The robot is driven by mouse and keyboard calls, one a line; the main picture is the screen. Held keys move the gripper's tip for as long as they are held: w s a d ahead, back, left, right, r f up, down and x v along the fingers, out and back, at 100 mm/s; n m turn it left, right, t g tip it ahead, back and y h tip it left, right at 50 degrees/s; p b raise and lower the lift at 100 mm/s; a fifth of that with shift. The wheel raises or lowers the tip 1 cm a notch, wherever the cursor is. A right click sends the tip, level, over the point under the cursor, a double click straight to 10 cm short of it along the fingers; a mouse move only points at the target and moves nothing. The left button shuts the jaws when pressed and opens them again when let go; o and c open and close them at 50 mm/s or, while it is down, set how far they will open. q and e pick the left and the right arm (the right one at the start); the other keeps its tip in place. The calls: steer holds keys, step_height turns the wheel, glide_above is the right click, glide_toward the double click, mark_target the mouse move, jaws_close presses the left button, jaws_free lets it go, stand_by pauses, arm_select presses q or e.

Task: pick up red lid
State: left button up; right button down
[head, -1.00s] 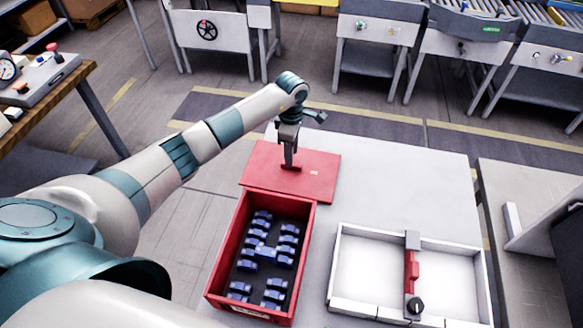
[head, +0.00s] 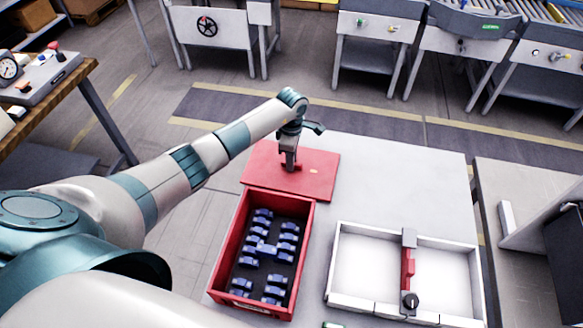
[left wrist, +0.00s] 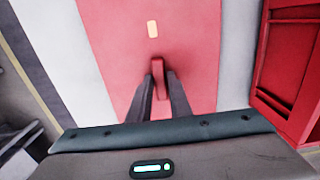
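The red lid (head: 258,176) is a flat square plate lying on the far left part of the white table. It has a pale orange mark and a small upright red handle (left wrist: 158,72). The lid also fills the middle of the left wrist view (left wrist: 195,35). My left gripper (head: 290,165) points down over the lid's middle. In the left wrist view its two dark fingers (left wrist: 160,85) lie on either side of the handle. I cannot tell whether they press on it. My right gripper is not in view.
An open red box (head: 228,238) with several blue parts stands just in front of the lid. A white tray (head: 345,303) with a dark and red crossbar (head: 408,268) lies to its right. The table's far right area (head: 400,180) is clear.

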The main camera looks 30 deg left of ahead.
arm_select(q)
jaws_close()
steer(key=shift+r, duration=0.1)
steer(key=shift+r+b, duration=0.5)
step_height(320, 180, up, 2)
steer(key=shift+w+a+r+b, duration=0.1)
steer(key=shift+r+b, duration=0.05)
steer(key=shift+b, duration=0.65)
steer(key=w+d+r+b, duration=0.1)
steer(key=d+r+b, duration=0.4)
steer(key=d, duration=0.6)
step_height(320, 180, up, 2)
steer(key=shift+w+d+r, duration=0.25)
steer(key=shift+w+d, duration=0.05)
steer(key=shift+d, duration=0.1)
steer(key=shift+r, duration=0.1)
